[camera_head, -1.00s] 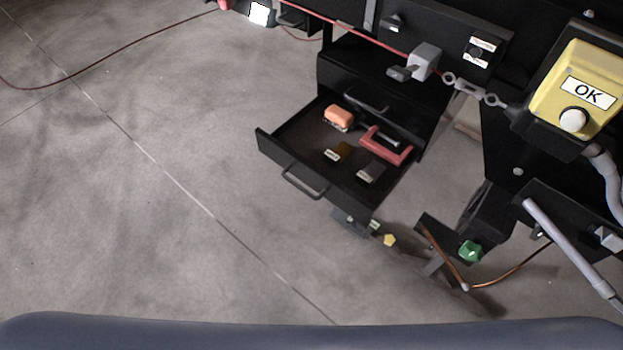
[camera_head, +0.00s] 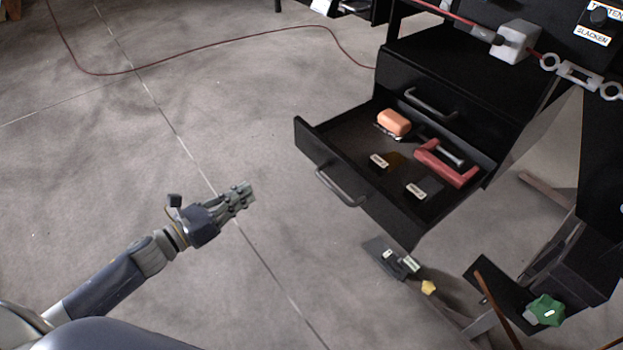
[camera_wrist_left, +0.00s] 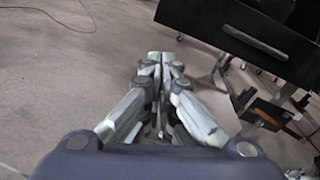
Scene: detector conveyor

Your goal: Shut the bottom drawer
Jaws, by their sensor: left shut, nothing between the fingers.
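The bottom drawer (camera_head: 330,172) is black and pulled out of the black cabinet, with a grey bar handle (camera_head: 340,187) on its front. Its front also shows at the upper right of the left wrist view (camera_wrist_left: 228,27). Inside lie an orange block (camera_head: 394,121), a red clamp-like tool (camera_head: 447,165) and small labelled dark pieces. The upper drawer (camera_head: 400,85) is closed. My left gripper (camera_head: 248,193) is shut and empty, to the left of the drawer front and apart from it. Its fingertips (camera_wrist_left: 165,60) meet in the wrist view. My right gripper is not in view.
Below the drawer are a dark pedal-like part (camera_head: 392,258), a small yellow piece (camera_head: 428,287) and a green knob (camera_head: 545,311). A red cable (camera_head: 200,58) lies on the floor. The floor left of the drawer is clear.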

